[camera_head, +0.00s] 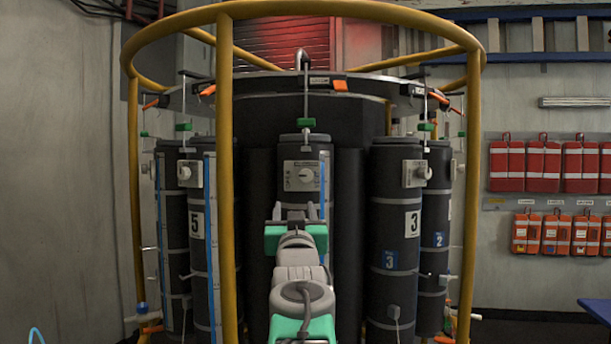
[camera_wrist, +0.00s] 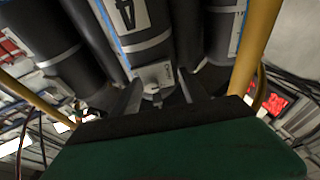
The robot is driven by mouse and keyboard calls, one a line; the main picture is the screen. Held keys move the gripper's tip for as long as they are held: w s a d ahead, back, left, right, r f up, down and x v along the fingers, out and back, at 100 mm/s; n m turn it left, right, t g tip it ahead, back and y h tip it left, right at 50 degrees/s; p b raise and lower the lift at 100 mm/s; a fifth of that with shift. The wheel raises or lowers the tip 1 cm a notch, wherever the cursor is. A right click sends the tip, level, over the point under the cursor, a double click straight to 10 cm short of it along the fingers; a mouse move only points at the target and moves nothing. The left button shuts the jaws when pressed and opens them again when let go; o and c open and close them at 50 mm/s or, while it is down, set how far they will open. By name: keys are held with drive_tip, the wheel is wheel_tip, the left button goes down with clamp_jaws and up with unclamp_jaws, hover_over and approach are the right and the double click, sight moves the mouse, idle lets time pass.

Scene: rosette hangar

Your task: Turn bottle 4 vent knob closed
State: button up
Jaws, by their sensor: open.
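Bottle 4 (camera_head: 306,155) is the dark grey cylinder in the middle of the rack in the head view. Its number label (camera_wrist: 125,14) shows upside down in the wrist view; my arm hides that area in the head view. The vent knob (camera_head: 306,175) is a small pale knob on a light plate on the bottle's upper front. In the wrist view the knob (camera_wrist: 154,88) appears between my fingers. My gripper (camera_head: 295,210) is open and empty, pointing at the bottle, with its fingertips just below the knob plate in the head view. I cannot tell whether they touch the knob.
A yellow tubular frame (camera_head: 225,190) surrounds the rack, with posts on both sides of my arm. Bottle 5 (camera_head: 199,270) stands to the left and bottle 3 (camera_head: 396,240) to the right, each with a similar knob. Red cases (camera_head: 543,165) hang on the right wall.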

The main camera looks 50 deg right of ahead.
sight(306, 178)
drive_tip(key=shift+m+h, duration=0.3)
drive_tip(key=shift+h, duration=0.4)
drive_tip(key=d+r+p, duration=0.2)
drive_tip(key=d+r, duration=0.1)
drive_tip(key=w+d+r+p, duration=0.1)
drive_tip(key=d+r+p, duration=0.1)
drive_tip(key=d+r, duration=0.1)
drive_tip(key=shift+w+r, duration=0.1)
drive_tip(key=shift+w, duration=0.1)
drive_tip(key=shift+w+d+r, duration=0.1)
drive_tip(key=shift+w+d, duration=0.25)
drive_tip(key=shift+d, duration=0.1)
drive_tip(key=shift+c, duration=0.3)
clamp_jaws()
